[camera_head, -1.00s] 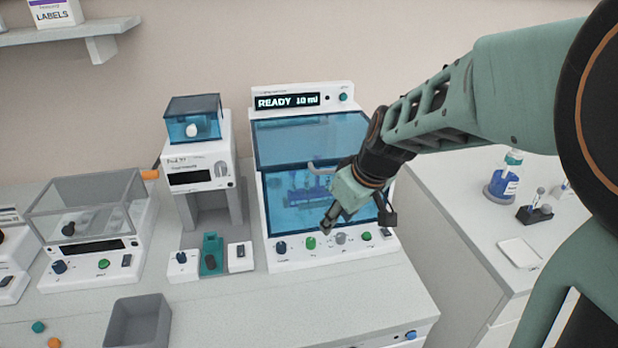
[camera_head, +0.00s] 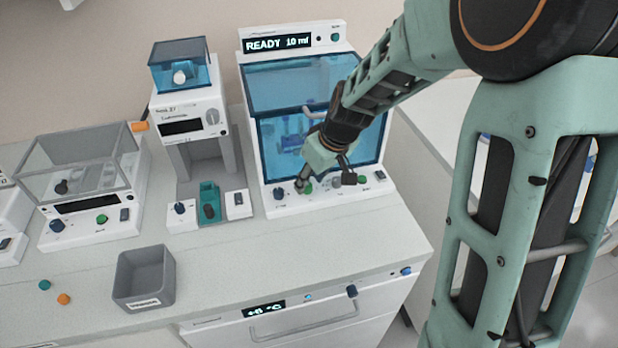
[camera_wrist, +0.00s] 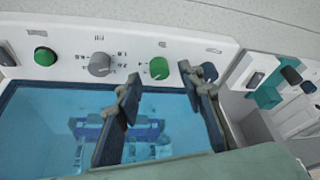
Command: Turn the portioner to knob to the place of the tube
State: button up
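The portioner (camera_head: 262,75) is a white machine with a blue see-through window and a "READY 10 ml" display. Its lower front panel carries a dark blue knob (camera_head: 279,193), a green control (camera_wrist: 159,68), a grey knob (camera_wrist: 100,64) with printed numbers around it, and another green button (camera_wrist: 45,56). My gripper (camera_head: 325,181) is just at this panel, fingers apart and empty. In the wrist view its fingertips (camera_wrist: 158,84) lie either side of the green control; the dark blue knob (camera_wrist: 209,72) is by the right fingertip. A blue rack (camera_wrist: 90,131) shows dimly behind the window; individual tubes are unclear.
Left of the portioner stands a white device with a teal holder (camera_head: 209,203). Further left is a machine with a clear lid (camera_head: 75,165). A grey bin (camera_head: 145,278) and loose green and orange caps (camera_head: 64,298) lie on the front counter. The counter before the portioner is clear.

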jog(key=shift+x, duration=1.05)
jog(key=shift+c, duration=0.6)
grip_shut()
